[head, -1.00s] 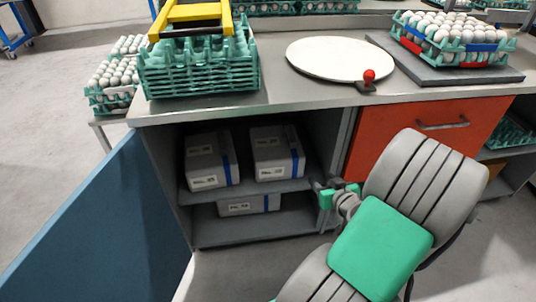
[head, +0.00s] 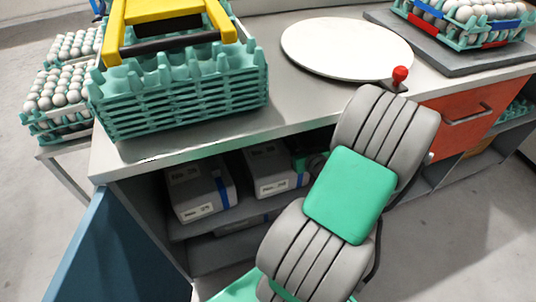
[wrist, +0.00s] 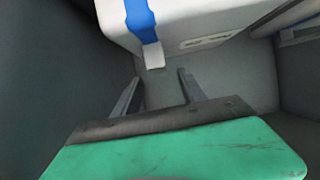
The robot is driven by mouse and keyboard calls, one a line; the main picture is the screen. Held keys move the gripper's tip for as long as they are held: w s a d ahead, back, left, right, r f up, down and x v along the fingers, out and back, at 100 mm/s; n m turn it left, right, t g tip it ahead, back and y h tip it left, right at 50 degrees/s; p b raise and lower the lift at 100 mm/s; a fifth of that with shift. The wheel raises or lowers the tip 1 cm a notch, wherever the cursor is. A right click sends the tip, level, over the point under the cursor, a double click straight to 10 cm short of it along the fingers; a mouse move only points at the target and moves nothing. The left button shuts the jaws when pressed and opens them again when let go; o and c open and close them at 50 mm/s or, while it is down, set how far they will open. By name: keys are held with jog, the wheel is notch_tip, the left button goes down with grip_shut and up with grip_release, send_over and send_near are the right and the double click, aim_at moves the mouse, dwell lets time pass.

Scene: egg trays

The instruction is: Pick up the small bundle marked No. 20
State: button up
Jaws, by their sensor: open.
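Several grey-white bundles with blue straps and white labels sit in the open cabinet under the counter. In the head view, one is at left on the upper shelf (head: 200,190), one at right (head: 268,172), and one below, mostly hidden (head: 240,222). The label numbers are too blurred to read, so I cannot tell which is No. 20. My gripper is open and empty in the wrist view (wrist: 158,76). A pale bundle with a blue strap (wrist: 205,18) lies just beyond its fingertips, upper part of the view. In the head view my arm hides the fingers.
Stacked green egg trays (head: 180,95) with a yellow frame (head: 170,12), a white round plate (head: 345,48) and a red-knobbed handle (head: 399,75) stand on the counter. The blue cabinet door (head: 110,250) is open at left. An orange drawer (head: 465,115) is at right.

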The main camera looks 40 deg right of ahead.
aim_at(290, 139)
jog(key=x, duration=0.3)
jog(key=b+x, duration=0.1)
jog(key=x, duration=0.1)
jog(key=shift+w+f, duration=0.3)
jog(key=shift+f, duration=0.1)
jog(key=shift+w+d+f, duration=0.1)
jog(key=shift+w+d, duration=0.05)
jog(key=shift+w, duration=0.25)
jog(key=shift+c, duration=0.3)
jog(key=shift+s, duration=0.1)
grip_shut()
